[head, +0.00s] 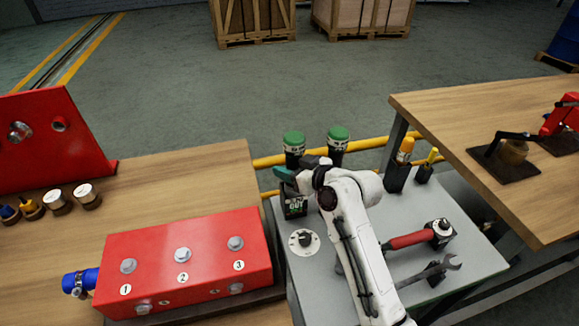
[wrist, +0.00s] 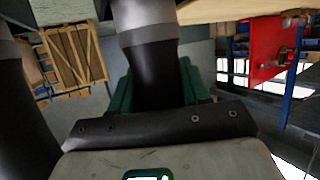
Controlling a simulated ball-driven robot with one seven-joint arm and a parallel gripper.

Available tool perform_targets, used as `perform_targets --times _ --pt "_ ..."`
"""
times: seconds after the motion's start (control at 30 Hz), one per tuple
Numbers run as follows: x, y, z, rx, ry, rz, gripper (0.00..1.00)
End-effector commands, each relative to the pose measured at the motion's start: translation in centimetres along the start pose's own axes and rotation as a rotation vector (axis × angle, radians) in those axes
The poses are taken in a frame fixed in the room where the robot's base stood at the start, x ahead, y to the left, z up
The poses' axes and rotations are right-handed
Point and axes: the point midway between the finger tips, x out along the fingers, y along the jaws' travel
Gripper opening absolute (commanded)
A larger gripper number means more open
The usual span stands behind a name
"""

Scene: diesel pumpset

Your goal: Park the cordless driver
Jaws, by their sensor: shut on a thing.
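The cordless driver (head: 293,143) appears to be the left of two black, green-capped upright bodies with pale bands on the grey bench, in the head view. My gripper (head: 286,173) is at its lower part, with teal fingers shut on it. In the wrist view, the driver's black body with a grey band (wrist: 152,60) stands between the teal fingers of my gripper (wrist: 160,88). A black box with green lettering (head: 294,207) is just below my gripper. The driver's lower end is hidden in the head view, so I cannot tell whether it touches the box.
A similar green-capped body (head: 338,140) stands close on the right, behind my arm. A round white dial (head: 304,242), a red-handled tool (head: 408,240) and a wrench (head: 430,272) are on the grey bench (head: 470,205). A red numbered block (head: 185,260) borders it on the left.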

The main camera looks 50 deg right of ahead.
Motion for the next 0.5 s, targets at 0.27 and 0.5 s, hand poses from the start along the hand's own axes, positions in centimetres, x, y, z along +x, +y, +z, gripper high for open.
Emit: perform_targets --times 0.27,0.5 --pt "0.15 0.02 0.32 -0.001 0.004 0.001 0.00" --pt "0.29 0.02 0.70 -0.001 0.004 0.001 0.00"
